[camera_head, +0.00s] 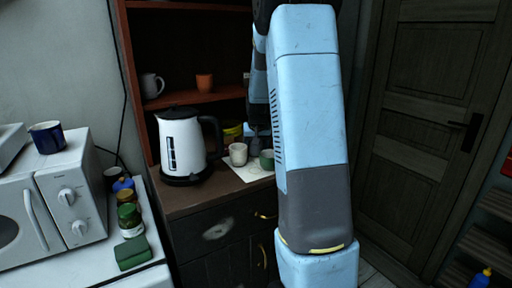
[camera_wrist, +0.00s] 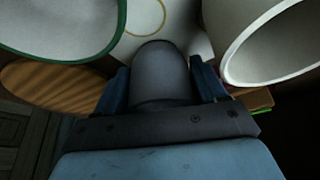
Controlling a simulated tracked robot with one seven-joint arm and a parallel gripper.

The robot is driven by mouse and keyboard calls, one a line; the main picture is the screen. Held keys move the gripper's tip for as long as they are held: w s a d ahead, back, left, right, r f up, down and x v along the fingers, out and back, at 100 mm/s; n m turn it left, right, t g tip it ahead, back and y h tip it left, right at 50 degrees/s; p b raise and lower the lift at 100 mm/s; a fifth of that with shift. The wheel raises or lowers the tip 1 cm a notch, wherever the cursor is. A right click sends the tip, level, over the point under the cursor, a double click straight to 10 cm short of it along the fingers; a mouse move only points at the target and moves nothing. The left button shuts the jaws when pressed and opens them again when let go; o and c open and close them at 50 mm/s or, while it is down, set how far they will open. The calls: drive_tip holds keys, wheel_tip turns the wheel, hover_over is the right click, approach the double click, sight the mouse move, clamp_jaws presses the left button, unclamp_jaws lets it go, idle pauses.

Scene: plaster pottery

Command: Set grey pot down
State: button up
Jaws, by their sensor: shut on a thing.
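My gripper (camera_wrist: 159,72) is shut on the grey pot (camera_wrist: 160,78), with one blue finger on each side of it in the wrist view. The pot is over a pale sheet (camera_wrist: 190,22) with a yellowish ring drawn on it (camera_wrist: 163,14). I cannot tell whether the pot touches the sheet. In the head view the sheet (camera_head: 250,174) lies on the brown cabinet top, and my arm hides most of the gripper and the held pot.
A cream pot (camera_head: 238,154) and a green pot (camera_head: 267,160) stand close by on the sheet; they flank the gripper in the wrist view. A white kettle (camera_head: 181,145) stands left. The shelf above holds a grey mug (camera_head: 152,85) and an orange pot (camera_head: 204,82).

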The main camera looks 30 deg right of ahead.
drive_tip(key=o, duration=0.8)
drive_tip(key=v, duration=1.2)
drive_tip(key=s+a+r+n+y, duration=0.1)
drive_tip(key=s+a+r, duration=0.2)
drive_tip(key=s+a, duration=0.35)
drive_tip(key=s+a+r+n, duration=0.1)
drive_tip(key=s+a+r, duration=0.2)
drive_tip(key=s+a, duration=0.3)
drive_tip(key=shift+s+a+f+n+t+y, duration=0.1)
drive_tip(key=shift+s+a+f+n+t, duration=0.2)
drive_tip(key=shift+s+a, duration=1.75)
drive_tip(key=shift+s+a+f+n+t+y, duration=0.15)
drive_tip(key=shift+s+f+n, duration=0.25)
drive_tip(key=shift+s, duration=3.5)
drive_tip(key=shift+s+a+f+n+t+y, duration=0.1)
drive_tip(key=shift+s+a+f+n+t, duration=0.25)
drive_tip(key=shift+s+a, duration=1.75)
drive_tip(key=shift+s+d, duration=0.85)
drive_tip(key=shift+d, duration=0.05)
